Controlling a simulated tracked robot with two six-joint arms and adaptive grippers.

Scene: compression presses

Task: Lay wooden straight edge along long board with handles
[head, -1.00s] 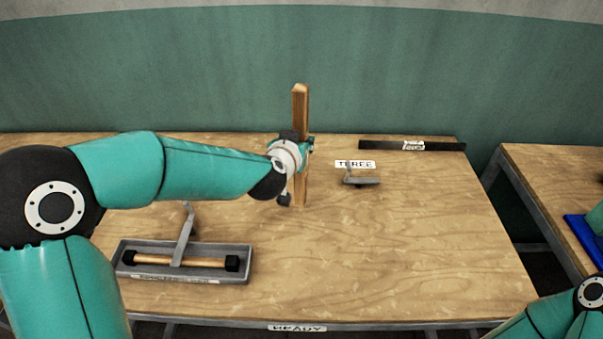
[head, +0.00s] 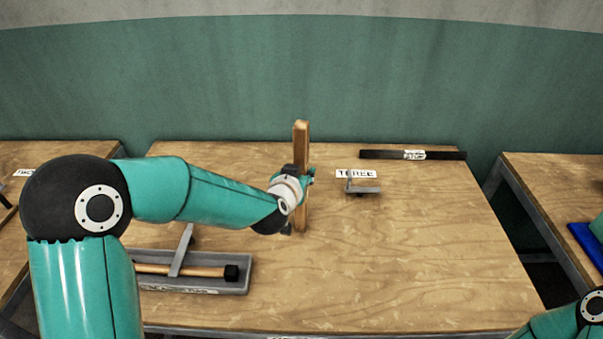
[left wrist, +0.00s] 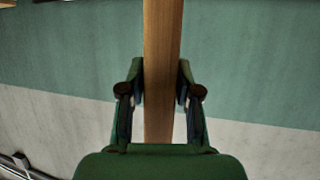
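The wooden straight edge (head: 301,140) stands upright in front of the green wall, above the middle of the table. My left gripper (head: 303,182) is shut on it, with a finger against each side. In the left wrist view the straight edge (left wrist: 162,50) runs between the two fingers of my gripper (left wrist: 161,85). Whether its lower end touches the table is unclear. I cannot pick out a long board with handles for certain. My right arm shows at the bottom right, with its gripper out of frame.
A grey tray (head: 205,290) with a black-ended wooden rod (head: 195,270) lies front left, partly behind my left arm. A small grey metal piece (head: 362,189) sits by the "THREE" label (head: 356,174). A black bar (head: 440,155) lies along the back edge. The table's right front is clear.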

